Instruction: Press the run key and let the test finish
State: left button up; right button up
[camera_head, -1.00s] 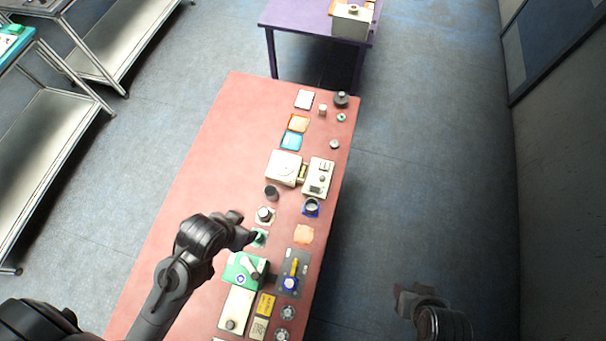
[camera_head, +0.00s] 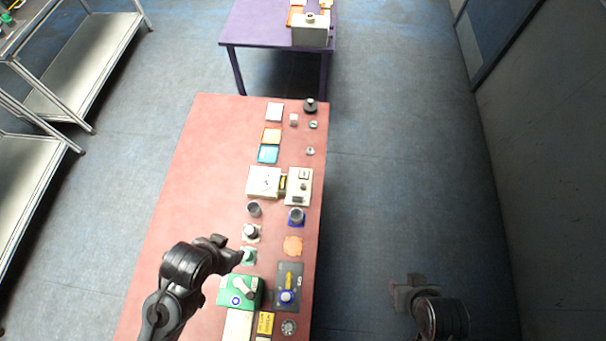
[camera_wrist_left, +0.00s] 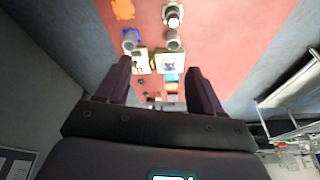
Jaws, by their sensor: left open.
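A cream keyed unit (camera_head: 299,186) and a white square unit (camera_head: 264,182) stand side by side mid-table, with a small yellow-and-black piece (camera_head: 283,184) between them. Which key is the run key is too small to read. Both units also show beyond my fingers in the left wrist view, the cream one (camera_wrist_left: 140,62) to the left of the white one (camera_wrist_left: 170,62).
The red table (camera_head: 180,190) has bare room on its left. Dark cups (camera_head: 254,209), a blue-based cup (camera_head: 297,216), an orange pad (camera_head: 293,246), a green box (camera_head: 240,291) and a dark plate (camera_head: 289,290) stand near the gripper. A purple table (camera_head: 262,30) is beyond.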

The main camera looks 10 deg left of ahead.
pick_arm(q)
jog(key=shift+d, duration=0.1)
jog(key=c, duration=0.4)
grip_shut()
dwell(0.3)
dwell(0.7)
dwell(0.3)
